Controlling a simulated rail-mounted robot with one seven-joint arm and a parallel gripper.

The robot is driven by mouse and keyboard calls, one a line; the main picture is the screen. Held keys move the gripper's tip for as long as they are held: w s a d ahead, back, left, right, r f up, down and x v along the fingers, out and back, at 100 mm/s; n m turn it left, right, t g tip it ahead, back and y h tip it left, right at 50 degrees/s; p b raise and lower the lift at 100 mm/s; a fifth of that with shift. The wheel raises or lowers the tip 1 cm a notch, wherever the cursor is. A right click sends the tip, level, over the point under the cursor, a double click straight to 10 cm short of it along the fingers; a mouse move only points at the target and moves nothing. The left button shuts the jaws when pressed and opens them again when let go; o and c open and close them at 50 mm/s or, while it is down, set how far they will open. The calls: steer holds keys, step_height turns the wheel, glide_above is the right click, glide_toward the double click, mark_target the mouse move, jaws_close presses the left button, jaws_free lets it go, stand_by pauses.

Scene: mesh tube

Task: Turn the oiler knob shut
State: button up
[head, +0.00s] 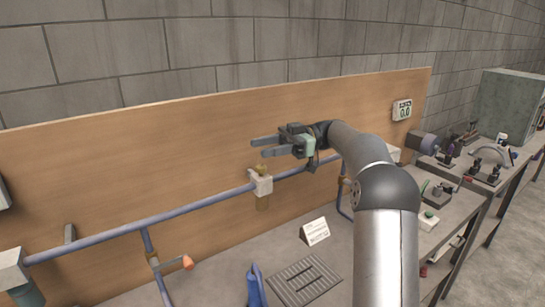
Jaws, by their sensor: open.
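The oiler (262,187) is a pale block with a brass-coloured bowl (263,204) below it, set in the blue pipe (200,204). A small brass oiler knob (260,169) shows on top of the block. My gripper (258,148) is open, with its two fingers pointing left, just above the knob in the picture. I see nothing between the fingers. I cannot tell how far the gripper is from the knob in depth, or how far the knob is turned.
A wooden backboard (120,150) runs behind the pipe. A valve with an orange handle (187,262) hangs from a branch at lower left. A white card (315,231) and a grey slotted grate (304,280) are on the bench.

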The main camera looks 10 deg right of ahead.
mark_target(263, 171)
steer(key=s, duration=0.1)
steer(key=s+r, duration=0.1)
steer(key=s, duration=0.1)
steer(key=s+r+b, duration=0.1)
steer(key=s, duration=0.1)
steer(key=shift+s+r, duration=0.15)
steer(key=shift+r, duration=0.05)
steer(key=w+a+f+m+t+b, duration=0.2)
steer(key=a+m+t+b, duration=0.45)
steer(key=t, duration=0.55)
steer(key=s+d+f+m+t+h+b, duration=0.55)
steer(key=d+f+m+t+h, duration=0.5)
steer(key=h, duration=0.35)
steer(key=shift+m+g, duration=0.5)
steer(key=shift+g, duration=0.05)
steer(key=x, duration=1.2)
steer(key=p+x, duration=0.1)
steer(key=x, duration=0.5)
steer(key=shift+a+f, duration=0.2)
steer(key=shift+f, duration=0.1)
